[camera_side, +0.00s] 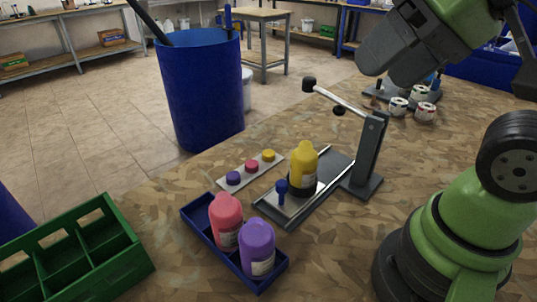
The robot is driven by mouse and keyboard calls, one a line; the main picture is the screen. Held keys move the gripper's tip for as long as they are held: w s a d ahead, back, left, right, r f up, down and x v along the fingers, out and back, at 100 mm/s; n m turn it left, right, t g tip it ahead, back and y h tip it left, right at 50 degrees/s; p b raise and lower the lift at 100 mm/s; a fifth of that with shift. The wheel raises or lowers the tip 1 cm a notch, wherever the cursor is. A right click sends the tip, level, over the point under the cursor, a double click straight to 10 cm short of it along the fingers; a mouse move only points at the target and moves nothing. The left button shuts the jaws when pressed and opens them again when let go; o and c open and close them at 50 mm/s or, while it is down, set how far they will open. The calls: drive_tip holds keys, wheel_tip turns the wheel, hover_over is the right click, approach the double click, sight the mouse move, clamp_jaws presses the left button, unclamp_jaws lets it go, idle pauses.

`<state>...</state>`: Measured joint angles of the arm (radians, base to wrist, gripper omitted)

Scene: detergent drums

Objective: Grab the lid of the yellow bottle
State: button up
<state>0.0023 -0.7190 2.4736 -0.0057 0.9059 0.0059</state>
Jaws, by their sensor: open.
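The yellow bottle (303,168) stands upright on the grey plate of a clamp-like fixture (328,182); its lower part looks dark. A small yellow lid (268,155) sits at the far right end of a pale strip (250,169), beside a red lid (252,165) and a purple lid (233,178). My gripper (378,66) is a grey block at the upper right, high above the table and well away from the lids. It is open and appears to hold nothing; its fingertips are hard to make out.
A blue tray (192,216) holds a red bottle (226,222) and a purple bottle (257,250). The fixture's upright post (370,150) carries a lever (340,98) reaching left. A green crate (125,255) is at left. Small cans (425,110) stand behind. The table's front middle is clear.

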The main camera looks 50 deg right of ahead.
drive_tip(key=w+d+r+m+g, duration=0.1)
drive_tip(key=w+d+g, duration=0.1)
drive_tip(key=w, duration=0.8)
drive_tip(key=m+g+h, duration=0.2)
drive_tip(key=m+g, duration=0.2)
drive_tip(key=g, duration=0.1)
hover_over(269, 154)
wheel_tip(269, 154, down, 26)
drive_tip(key=shift+w+d, duration=0.1)
drive_tip(key=shift+w, duration=0.05)
drive_tip(key=shift+a+f, duration=0.2)
drive_tip(key=shift+f, duration=2.85)
drive_tip(key=c, duration=1)
